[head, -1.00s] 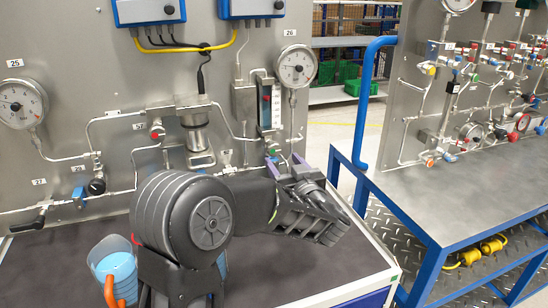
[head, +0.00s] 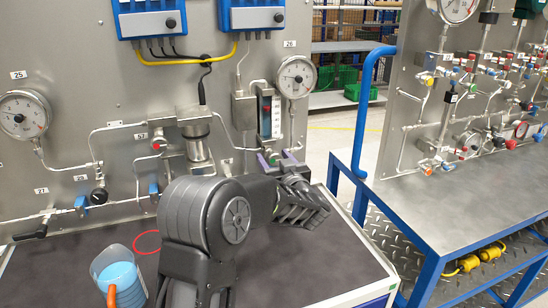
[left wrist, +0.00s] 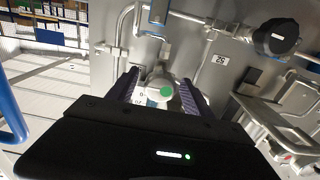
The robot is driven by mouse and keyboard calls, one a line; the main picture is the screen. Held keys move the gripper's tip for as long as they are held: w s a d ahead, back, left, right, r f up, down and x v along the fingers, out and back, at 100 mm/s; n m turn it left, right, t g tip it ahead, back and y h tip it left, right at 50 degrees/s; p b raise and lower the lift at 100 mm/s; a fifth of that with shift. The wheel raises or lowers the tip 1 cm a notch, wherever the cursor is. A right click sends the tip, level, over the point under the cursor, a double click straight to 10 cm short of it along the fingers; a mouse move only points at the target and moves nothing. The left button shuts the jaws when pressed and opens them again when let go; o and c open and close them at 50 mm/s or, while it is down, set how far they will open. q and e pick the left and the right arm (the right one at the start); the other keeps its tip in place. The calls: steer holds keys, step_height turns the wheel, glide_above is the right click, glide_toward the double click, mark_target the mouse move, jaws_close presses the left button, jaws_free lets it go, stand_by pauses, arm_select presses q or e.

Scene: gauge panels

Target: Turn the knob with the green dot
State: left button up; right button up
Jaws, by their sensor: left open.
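The knob with the green dot (left wrist: 160,88) is a pale round knob on the metal panel, in the middle of the left wrist view. My left gripper (left wrist: 158,92) is open, with one purple-padded finger on each side of the knob. I cannot tell whether either finger touches it. In the head view my left gripper (head: 275,158) is at the panel just below the flow-meter tube (head: 268,115) and largely hides the knob. My right gripper is not in view.
A red-marked knob (head: 157,146) and a metal cylinder (head: 197,145) are left of my gripper. A black knob (left wrist: 275,38) is close by in the left wrist view. A blue cup (head: 118,275) stands on the dark bench. A blue-framed cart (head: 440,215) is at right.

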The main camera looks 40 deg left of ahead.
arm_select(q)
steer(key=shift+c, duration=0.3)
jaws_close()
steer(key=n+b, duration=0.1)
steer(key=b, duration=0.1)
steer(key=n+b, duration=0.1)
steer(key=shift+f+n+b, duration=0.3)
steer(key=shift+n+b, duration=0.05)
steer(key=shift+n, duration=0.05)
steer(key=shift+r+n, duration=0.15)
steer(key=shift+n, duration=0.15)
steer(key=shift+r, duration=0.15)
